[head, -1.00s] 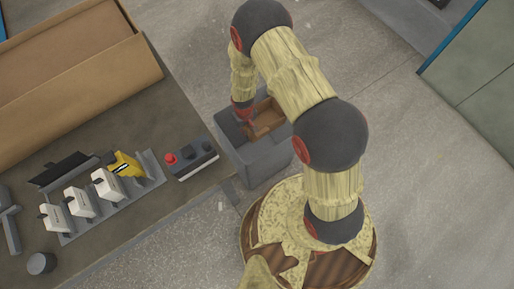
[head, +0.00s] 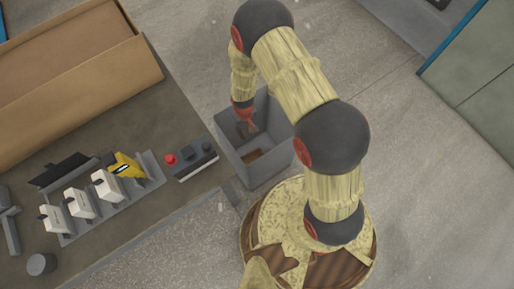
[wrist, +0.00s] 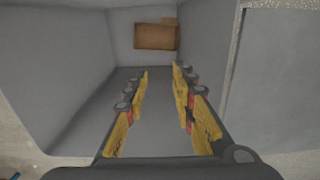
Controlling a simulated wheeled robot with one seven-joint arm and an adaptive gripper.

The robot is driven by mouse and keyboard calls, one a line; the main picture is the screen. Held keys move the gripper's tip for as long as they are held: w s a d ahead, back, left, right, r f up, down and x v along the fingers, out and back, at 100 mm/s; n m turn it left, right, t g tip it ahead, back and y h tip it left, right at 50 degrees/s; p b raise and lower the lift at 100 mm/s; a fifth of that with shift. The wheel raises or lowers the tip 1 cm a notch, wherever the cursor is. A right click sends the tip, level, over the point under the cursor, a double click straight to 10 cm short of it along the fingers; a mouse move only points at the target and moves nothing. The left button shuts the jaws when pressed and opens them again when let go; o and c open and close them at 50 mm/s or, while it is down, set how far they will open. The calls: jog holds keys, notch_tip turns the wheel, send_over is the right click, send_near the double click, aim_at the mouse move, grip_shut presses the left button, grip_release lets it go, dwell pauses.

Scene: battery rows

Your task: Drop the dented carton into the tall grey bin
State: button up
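The tall grey bin (head: 232,150) stands on the floor beside the bench's right end. The brown carton (wrist: 155,36) lies low inside the bin, seen in the wrist view beyond my fingertips; a small part of it also shows in the head view (head: 252,155). Its dent cannot be made out. My gripper (wrist: 160,72) is over the bin's opening and points down into it. Its yellow-padded fingers are apart with nothing between them. In the head view my gripper (head: 247,126) is small and partly against the bin's inner wall.
A large open cardboard box (head: 75,85) sits on the bench. A control box with a red button (head: 192,158) lies near the bench edge by the bin. A rack (head: 135,192) holds white units and a yellow one.

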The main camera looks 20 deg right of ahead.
notch_tip(320, 180, up, 11)
jog(key=shift+r, duration=0.15)
dwell(0.6)
